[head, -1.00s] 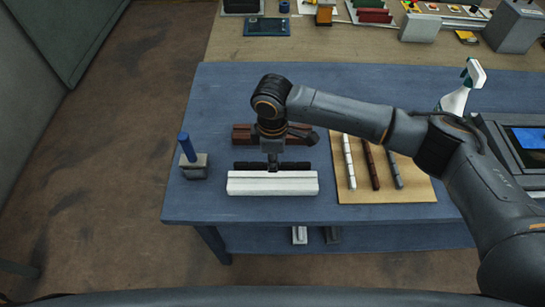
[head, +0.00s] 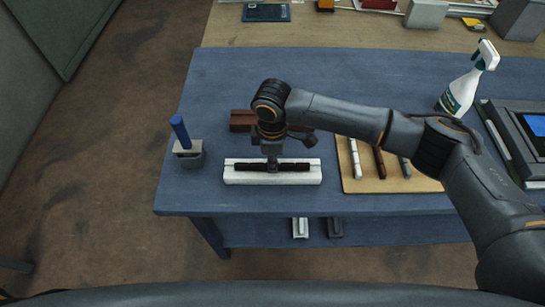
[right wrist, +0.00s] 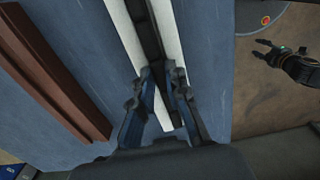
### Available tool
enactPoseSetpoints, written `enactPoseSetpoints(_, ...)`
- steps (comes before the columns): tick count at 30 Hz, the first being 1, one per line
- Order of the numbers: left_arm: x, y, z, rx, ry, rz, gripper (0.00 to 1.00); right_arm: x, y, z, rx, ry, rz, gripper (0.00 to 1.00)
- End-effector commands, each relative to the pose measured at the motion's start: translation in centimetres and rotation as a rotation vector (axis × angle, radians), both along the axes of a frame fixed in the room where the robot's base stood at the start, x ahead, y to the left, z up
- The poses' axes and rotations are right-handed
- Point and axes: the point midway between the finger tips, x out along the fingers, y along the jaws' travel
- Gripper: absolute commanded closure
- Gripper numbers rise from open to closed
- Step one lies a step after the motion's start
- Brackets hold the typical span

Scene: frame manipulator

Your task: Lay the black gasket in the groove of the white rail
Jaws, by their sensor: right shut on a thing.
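The white rail (head: 240,179) lies left to right near the front of the blue table. The black gasket (head: 294,167) runs lengthwise along its top. My right gripper (head: 271,168) points down from above and is shut on the gasket near its middle. In the right wrist view, the gasket (right wrist: 146,28) is a dark strip between the white edges of the rail (right wrist: 171,38), with my right fingertips (right wrist: 160,78) around it. I cannot tell how deep it sits in the groove. My left gripper (right wrist: 266,53) shows only in the right wrist view, fingers apart, empty.
A brown rail (head: 242,120) lies behind the white rail. A grey block with a blue handle (head: 181,132) stands to the left. A tan board (head: 400,184) with several strips lies to the right. A spray bottle (head: 460,95) stands at the back right.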

Motion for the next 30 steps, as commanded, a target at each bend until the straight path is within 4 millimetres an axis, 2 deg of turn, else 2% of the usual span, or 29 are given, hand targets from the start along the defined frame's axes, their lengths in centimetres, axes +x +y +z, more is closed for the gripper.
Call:
enactPoseSetpoints(5, 0.3, 0.0, 0.0, 0.0, -0.004, 0.0, 0.6, 0.0, 0.0, 0.0, 0.0, 0.0, 0.0, 1.0)
enactPoseSetpoints(6, 0.4, 0.0, 0.0, 0.0, -0.005, 0.0, 0.6, 0.0, 0.0, 0.0, 0.0, 0.0, 0.0, 0.77)
enactPoseSetpoints(9, 0.6, 0.0, 0.0, -0.001, -0.008, 0.0, 0.6, 0.0, 0.0, 0.0, 0.0, 0.0, 0.0, 0.59)
enactPoseSetpoints(20, 0.7, 0.2, 0.1, 0.001, -0.012, 0.002, 0.6, 0.0, 0.0, 0.4, 0.0, 0.0, 0.0, 0.59)
enactPoseSetpoints(23, 0.7, 0.2, 0.0, 0.002, -0.011, 0.001, 0.6, 0.1, 0.1, 1.7, 0.003, -0.001, -0.001, 0.59)
enactPoseSetpoints(30, 0.7, 0.1, 0.0, 0.001, -0.009, 0.001, 0.6, 0.1, 0.0, 6.7, 0.002, -0.003, 0.001, 0.59)
